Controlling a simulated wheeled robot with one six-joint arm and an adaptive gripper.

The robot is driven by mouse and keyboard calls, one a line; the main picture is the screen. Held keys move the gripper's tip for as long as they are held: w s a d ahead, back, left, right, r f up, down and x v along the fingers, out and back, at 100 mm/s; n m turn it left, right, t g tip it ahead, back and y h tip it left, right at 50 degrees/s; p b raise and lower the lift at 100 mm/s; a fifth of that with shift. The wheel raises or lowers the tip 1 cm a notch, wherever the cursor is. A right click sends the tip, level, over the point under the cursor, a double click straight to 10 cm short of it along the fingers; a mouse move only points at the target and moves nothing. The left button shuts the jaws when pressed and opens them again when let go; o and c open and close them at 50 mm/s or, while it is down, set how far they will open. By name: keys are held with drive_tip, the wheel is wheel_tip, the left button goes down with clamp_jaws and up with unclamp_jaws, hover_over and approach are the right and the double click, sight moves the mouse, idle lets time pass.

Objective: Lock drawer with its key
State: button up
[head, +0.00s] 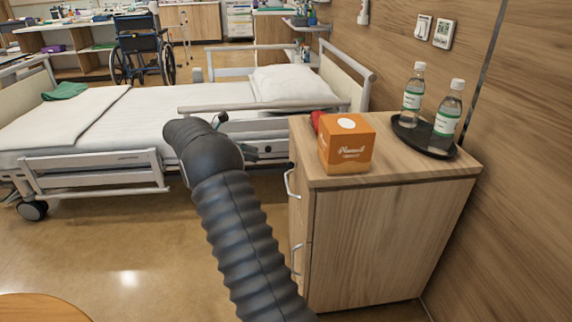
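The bedside cabinet (385,235) stands right of centre against the wood wall. Its drawer front faces left and shows at a steep angle, with an upper handle (291,184) and a lower handle (296,260). The upper drawer looks shut. I cannot make out a lock or a key. My dark ribbed arm rises from the bottom centre to a bend left of the cabinet.
An orange box (346,145) stands on the cabinet top, with a red thing (317,121) partly behind it. Two bottles (412,92) stand on a dark tray (441,152). A bed (110,125) lies behind my arm. Floor (120,240) is clear at left, beyond a round tabletop (40,308).

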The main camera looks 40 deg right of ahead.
drive_tip(key=x, duration=1.2)
drive_tip(key=shift+f, duration=0.15)
clamp_jaws()
